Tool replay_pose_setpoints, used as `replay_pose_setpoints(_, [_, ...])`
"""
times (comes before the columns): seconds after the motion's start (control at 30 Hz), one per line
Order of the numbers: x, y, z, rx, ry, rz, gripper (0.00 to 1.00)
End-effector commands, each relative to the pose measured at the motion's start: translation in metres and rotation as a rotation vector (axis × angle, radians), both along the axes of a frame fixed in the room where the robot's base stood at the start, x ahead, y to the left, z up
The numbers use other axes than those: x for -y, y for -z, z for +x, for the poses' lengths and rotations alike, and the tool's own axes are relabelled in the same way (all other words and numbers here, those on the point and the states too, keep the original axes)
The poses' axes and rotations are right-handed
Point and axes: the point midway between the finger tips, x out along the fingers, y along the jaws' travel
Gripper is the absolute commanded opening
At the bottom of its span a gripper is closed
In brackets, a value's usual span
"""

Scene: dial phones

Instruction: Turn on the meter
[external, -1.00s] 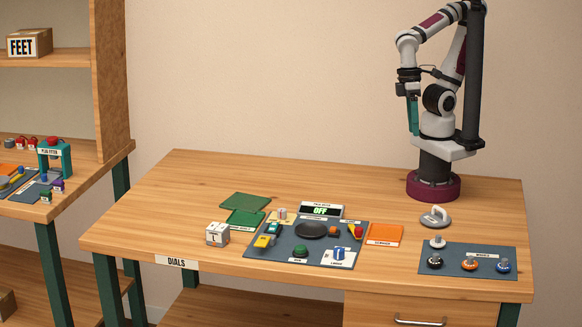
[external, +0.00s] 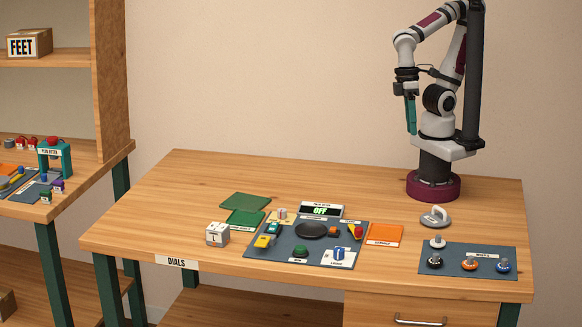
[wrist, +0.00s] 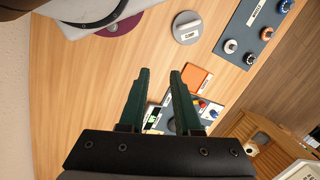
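The meter (external: 321,210) is a small box with a display reading "OFF" in green, at the back of the dark mat (external: 262,252) on the table. In the wrist view the meter's display (wrist: 152,119) shows partly beside the left finger. My gripper (external: 411,115) hangs in the air, high above the back right of the table, well away from the meter. In the wrist view my gripper (wrist: 158,75) has its two green fingers apart with nothing between them. It is open and empty.
A round black plate (external: 311,230) and several small colored pieces sit on the mat. Green pads (external: 245,202), a white block (external: 217,233), an orange pad (external: 385,234), a grey handled weight (external: 435,217) and a right mat with knobs (external: 467,257) surround it. The table's left side is clear.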

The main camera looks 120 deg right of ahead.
Motion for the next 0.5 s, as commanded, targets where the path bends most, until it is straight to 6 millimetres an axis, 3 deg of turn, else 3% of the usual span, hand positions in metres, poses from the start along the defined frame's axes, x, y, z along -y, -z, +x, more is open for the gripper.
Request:
replay_pose_setpoints(0.07, [-0.003, -0.006, 0.029, 0.033, -0.095, 0.038, 0.16])
replay_pose_setpoints(0.17, [-0.003, -0.014, 0.099, 0.148, -0.323, 0.113, 0.0])
replay_pose_setpoints(0.23, [0.006, -0.011, 0.159, 0.268, -0.503, 0.145, 0.0])
replay_pose_setpoints(0.3, [0.022, -0.001, 0.216, 0.394, -0.671, 0.147, 0.0])
replay_pose_setpoints(0.4, [0.051, 0.022, 0.281, 0.548, -0.865, 0.105, 0.0])
replay_pose_setpoints(0.5, [0.078, 0.045, 0.324, 0.653, -1.003, 0.043, 0.0])
